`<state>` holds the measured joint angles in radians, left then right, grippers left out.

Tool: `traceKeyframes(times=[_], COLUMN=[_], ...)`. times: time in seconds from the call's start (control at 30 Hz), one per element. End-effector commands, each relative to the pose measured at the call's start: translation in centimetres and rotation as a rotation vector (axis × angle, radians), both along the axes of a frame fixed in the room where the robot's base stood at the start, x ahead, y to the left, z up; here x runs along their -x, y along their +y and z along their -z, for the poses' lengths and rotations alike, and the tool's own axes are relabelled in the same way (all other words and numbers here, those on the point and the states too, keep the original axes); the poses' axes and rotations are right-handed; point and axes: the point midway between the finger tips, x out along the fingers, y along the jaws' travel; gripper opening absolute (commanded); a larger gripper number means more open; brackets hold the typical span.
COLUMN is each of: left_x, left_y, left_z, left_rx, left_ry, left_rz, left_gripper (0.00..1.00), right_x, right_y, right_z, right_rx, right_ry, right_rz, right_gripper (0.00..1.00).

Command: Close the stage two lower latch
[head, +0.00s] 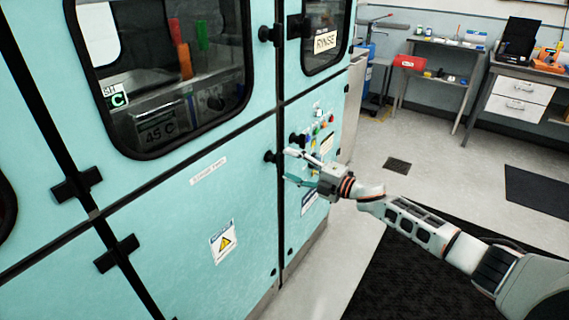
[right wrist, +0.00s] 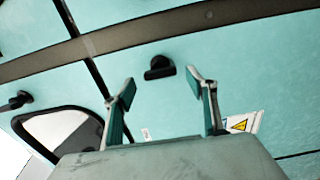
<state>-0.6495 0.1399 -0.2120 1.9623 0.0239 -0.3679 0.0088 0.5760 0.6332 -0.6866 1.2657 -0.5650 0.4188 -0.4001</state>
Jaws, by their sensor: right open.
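The teal machine's lower door (head: 185,215) carries a small black latch (head: 270,156) near its right edge, below the horizontal seam. The latch also shows in the right wrist view (right wrist: 159,68), ahead of and roughly between my fingertips. My right gripper (head: 287,165) is open and empty, just right of the latch, fingers pointing at the panel. In the right wrist view it (right wrist: 162,88) appears apart from the latch. I cannot tell the latch's exact turn. My left gripper is not in view.
An upper black latch (head: 265,34) sits by the window. A control panel with coloured buttons (head: 318,130) is close beside my right gripper. Black hinges (head: 117,253) are at the left. A dark mat (head: 430,270) and open floor lie at the right, workbenches behind.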

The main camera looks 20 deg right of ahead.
Motion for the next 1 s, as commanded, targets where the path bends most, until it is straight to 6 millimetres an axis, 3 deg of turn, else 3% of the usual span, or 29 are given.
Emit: traceKeyframes(times=[0.2, 0.4, 1.0], left_x=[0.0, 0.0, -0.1], left_y=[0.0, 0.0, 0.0], left_z=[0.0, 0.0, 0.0], left_rx=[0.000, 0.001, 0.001], left_ry=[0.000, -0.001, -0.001], left_rz=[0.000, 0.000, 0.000], left_gripper=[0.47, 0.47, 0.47], right_x=[3.8, 6.1, 6.9], right_y=[-3.0, -4.8, -5.4], right_z=[0.2, 0.1, 0.0], right_rx=[0.002, 0.000, -0.001], right_ry=[0.003, 0.002, 0.001], right_rz=[0.001, 0.001, 0.001], right_gripper=[0.57, 0.57, 0.57])
